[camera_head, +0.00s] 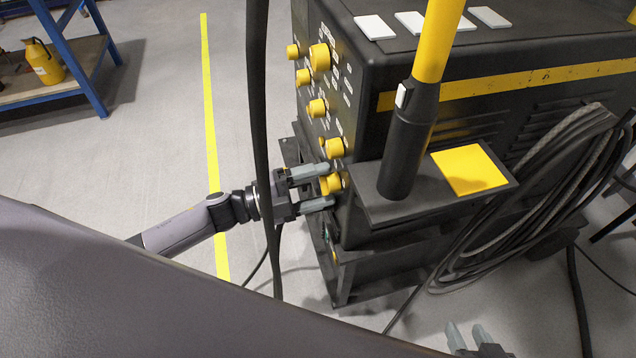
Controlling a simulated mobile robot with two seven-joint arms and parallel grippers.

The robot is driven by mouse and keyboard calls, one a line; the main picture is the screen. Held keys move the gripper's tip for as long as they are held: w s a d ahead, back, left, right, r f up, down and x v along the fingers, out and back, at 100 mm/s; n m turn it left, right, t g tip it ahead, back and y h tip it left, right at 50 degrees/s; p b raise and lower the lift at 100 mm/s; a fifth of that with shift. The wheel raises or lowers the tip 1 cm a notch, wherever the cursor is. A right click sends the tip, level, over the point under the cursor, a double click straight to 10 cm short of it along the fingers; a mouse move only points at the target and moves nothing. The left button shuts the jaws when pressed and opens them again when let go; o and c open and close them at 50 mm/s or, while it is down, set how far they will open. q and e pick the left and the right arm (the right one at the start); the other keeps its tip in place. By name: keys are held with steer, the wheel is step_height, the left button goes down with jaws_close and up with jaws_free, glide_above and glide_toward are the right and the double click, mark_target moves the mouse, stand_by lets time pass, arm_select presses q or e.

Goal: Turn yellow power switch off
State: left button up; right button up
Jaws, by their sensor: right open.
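Several yellow knobs sit on the front panel of a dark machine (350,95). I cannot tell from labels which one is the power switch. The lowest yellow knob (332,184) is at my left gripper (330,187). The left gripper's grey fingers point right at the panel, one above and one below this knob, and stand apart. They partly hide the knob; whether they touch it is unclear. Another yellow knob (334,148) is just above. My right gripper (468,337) is at the bottom edge, open and empty, well away from the panel.
A dark shelf with a yellow plate (468,169) and a yellow-black post (433,45) juts out right of the knobs. Looped cables (530,185) hang on the machine's side. A blue-framed bench (75,50) stands far left. Floor between is clear.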

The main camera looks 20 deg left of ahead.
arm_select(q)
steer(key=v, duration=0.7)
stand_by(0.6)
steer(key=s+f+n+y, duration=0.4)
steer(key=s+n+y, duration=0.2)
steer(key=n, duration=0.5)
steer(key=s+f+n+y, duration=0.4)
steer(key=s+n+y, duration=0.25)
steer(key=n, duration=0.45)
step_height(320, 180, up, 14)
steer(key=s+p, duration=0.1)
steer(key=p, duration=1.6)
steer(key=shift+a+n+y, duration=0.25)
steer(key=shift+n+y, duration=0.05)
steer(key=shift+y, duration=0.05)
